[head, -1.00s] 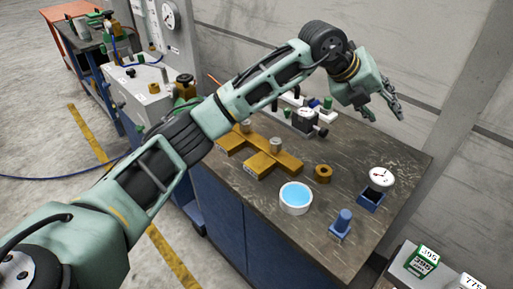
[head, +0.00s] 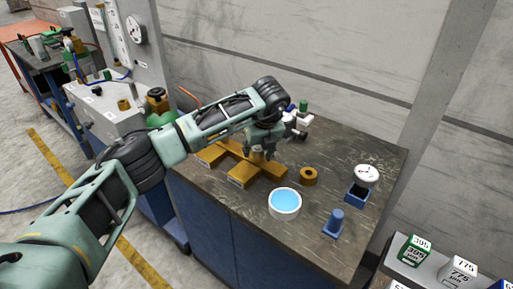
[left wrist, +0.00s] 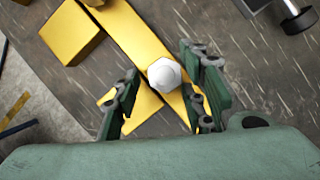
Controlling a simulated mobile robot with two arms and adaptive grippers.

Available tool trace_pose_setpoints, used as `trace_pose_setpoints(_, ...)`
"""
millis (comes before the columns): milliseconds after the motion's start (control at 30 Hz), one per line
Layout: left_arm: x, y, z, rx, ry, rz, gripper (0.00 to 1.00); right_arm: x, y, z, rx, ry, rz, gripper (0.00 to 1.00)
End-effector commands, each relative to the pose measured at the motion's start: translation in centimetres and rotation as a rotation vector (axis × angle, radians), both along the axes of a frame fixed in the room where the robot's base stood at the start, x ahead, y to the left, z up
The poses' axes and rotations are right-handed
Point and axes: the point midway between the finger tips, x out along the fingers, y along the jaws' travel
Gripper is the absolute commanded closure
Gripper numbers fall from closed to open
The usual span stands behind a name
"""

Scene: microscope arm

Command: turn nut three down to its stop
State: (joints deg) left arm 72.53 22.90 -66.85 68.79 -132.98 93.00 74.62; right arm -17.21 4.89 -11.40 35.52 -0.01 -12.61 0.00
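A pale hex nut (left wrist: 164,74) sits on a yellow-brown metal bar (left wrist: 130,28) in the left wrist view. Which number this nut bears cannot be read. My left gripper (left wrist: 163,88) is open, with one finger left of the nut and the others right of it. No finger clearly touches the nut. In the head view the left gripper (head: 268,154) points down over the brass-coloured branched block (head: 243,174) on the bench, and its fingers and wrist mostly hide the nut. My right gripper is in neither view.
A white dish with blue liquid (head: 285,203), a brass ring (head: 309,176), a blue peg on a base (head: 336,222) and a dial gauge on a blue block (head: 366,177) stand right of the block. Fittings (head: 300,118) are behind the gripper.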

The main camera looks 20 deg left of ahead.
Motion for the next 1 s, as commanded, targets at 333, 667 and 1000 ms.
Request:
trace_pose_setpoints(333, 0.2, 0.1, -0.6, 0.000, 0.000, -0.002, 0.61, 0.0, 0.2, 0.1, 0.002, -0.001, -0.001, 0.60)
trace_pose_setpoints(667, 0.1, 0.1, -0.6, 0.000, 0.002, -0.001, 0.90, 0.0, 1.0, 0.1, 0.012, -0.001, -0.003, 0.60)
trace_pose_setpoints(1000, 0.1, 0.5, -1.1, 0.002, 0.003, -0.082, 1.00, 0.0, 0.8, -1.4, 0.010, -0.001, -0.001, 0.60)
